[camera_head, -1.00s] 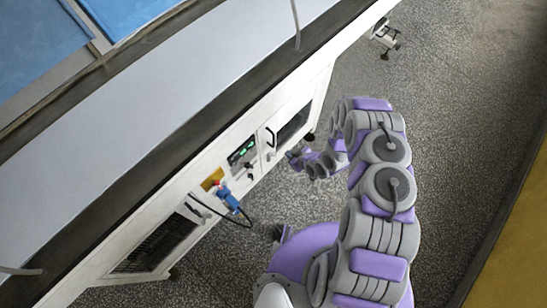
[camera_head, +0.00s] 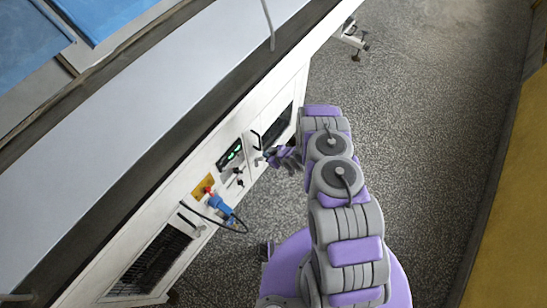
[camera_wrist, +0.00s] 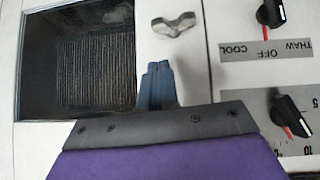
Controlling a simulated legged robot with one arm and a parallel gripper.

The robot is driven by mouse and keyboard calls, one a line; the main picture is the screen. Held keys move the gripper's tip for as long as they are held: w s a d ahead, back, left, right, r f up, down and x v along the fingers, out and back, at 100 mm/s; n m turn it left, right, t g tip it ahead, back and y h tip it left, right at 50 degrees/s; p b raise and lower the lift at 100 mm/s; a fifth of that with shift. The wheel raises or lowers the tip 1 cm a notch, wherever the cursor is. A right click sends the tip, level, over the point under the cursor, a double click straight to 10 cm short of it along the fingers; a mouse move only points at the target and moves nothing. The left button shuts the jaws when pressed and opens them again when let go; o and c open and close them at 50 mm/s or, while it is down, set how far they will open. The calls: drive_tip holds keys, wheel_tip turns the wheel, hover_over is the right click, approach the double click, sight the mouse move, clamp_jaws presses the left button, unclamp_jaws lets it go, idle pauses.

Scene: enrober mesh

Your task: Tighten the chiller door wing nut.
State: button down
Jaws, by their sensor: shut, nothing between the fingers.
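The wing nut (camera_wrist: 174,24) is a small grey metal piece on the white chiller door panel (camera_wrist: 185,60), at the top middle of the wrist view. It sits just beyond my fingertips and looks apart from them. My gripper (camera_wrist: 156,68) has its blue-grey fingers shut together with nothing between them, pointing at the panel below the nut. In the head view my gripper (camera_head: 268,158) is at the machine's front face, beside the door handle. The nut is too small to make out there.
A dark grille window (camera_wrist: 78,60) is left of the nut. Black control knobs (camera_wrist: 271,13) with printed labels are on the right. In the head view a blue plug (camera_head: 220,206) with a looping black cable hangs on the front face. Speckled floor (camera_head: 430,110) on the right is clear.

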sight(262, 157)
drive_tip(key=shift+w+a+f+b, duration=0.1)
drive_tip(key=shift+w+f+b, duration=0.15)
drive_tip(key=shift+f, duration=0.65)
drive_tip(key=shift+w+a+f+b, duration=0.15)
drive_tip(key=shift+f+b, duration=0.15)
drive_tip(key=shift+f, duration=0.6)
drive_tip(key=shift+w+a+f+b, duration=0.1)
drive_tip(key=shift+w+f+b, duration=0.15)
drive_tip(key=shift+f, duration=0.65)
drive_tip(key=shift+a, duration=0.1)
